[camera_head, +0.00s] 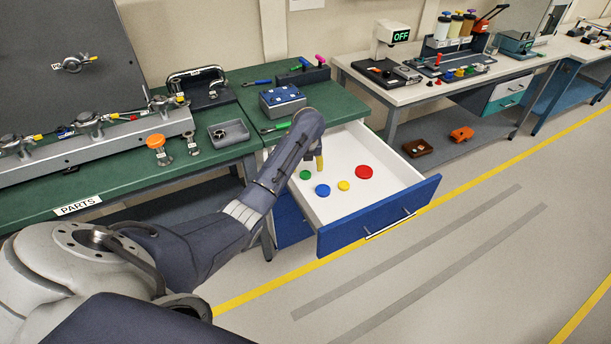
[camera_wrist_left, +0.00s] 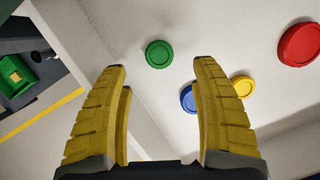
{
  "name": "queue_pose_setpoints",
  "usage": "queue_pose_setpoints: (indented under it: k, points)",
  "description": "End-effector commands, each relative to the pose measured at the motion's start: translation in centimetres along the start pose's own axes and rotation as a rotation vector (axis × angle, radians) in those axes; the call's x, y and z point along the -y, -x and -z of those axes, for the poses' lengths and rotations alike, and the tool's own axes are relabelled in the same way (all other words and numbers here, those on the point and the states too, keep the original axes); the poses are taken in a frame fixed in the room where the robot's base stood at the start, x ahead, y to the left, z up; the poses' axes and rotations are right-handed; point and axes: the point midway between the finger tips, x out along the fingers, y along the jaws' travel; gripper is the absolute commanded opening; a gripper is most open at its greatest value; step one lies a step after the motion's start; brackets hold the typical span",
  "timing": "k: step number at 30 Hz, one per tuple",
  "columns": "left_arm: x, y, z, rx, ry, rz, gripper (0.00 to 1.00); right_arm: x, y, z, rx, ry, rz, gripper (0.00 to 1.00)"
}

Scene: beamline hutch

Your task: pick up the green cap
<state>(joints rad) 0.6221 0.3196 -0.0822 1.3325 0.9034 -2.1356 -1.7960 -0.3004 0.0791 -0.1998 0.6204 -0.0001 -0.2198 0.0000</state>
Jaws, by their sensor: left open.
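The green cap (camera_head: 305,175) lies in the open white drawer (camera_head: 385,200), near its left side. It also shows in the left wrist view (camera_wrist_left: 159,54), beyond the fingertips and roughly centred between them. My left gripper (camera_head: 319,163) is over the drawer, to the right of and above the green cap in the head view. In the left wrist view my left gripper (camera_wrist_left: 160,62) is open, with nothing between its yellow fingers. My right gripper is in neither view.
A blue cap (camera_head: 322,190), a yellow cap (camera_head: 343,185) and a larger red cap (camera_head: 364,172) lie in the same drawer. The drawer walls and blue front (camera_head: 375,222) surround them. The green workbench (camera_head: 345,103) stands behind, with a blue-topped box (camera_head: 283,97) on it.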

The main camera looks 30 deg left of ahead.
Motion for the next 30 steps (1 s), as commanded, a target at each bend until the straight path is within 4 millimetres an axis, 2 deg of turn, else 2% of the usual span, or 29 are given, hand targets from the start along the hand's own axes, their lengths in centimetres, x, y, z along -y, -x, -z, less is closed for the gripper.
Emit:
queue_pose_setpoints:
  k: [10,21,30]
  points:
    - [-0.1,-1.6,0.0,-0.002,0.001,-0.001,0.64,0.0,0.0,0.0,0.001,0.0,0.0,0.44]
    - [-0.1,-5.6,-0.1,-0.001,0.001,0.0,0.64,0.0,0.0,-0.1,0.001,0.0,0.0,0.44]
    - [-0.1,-6.2,-0.1,0.001,0.0,0.0,0.64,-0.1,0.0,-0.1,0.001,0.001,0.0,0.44]
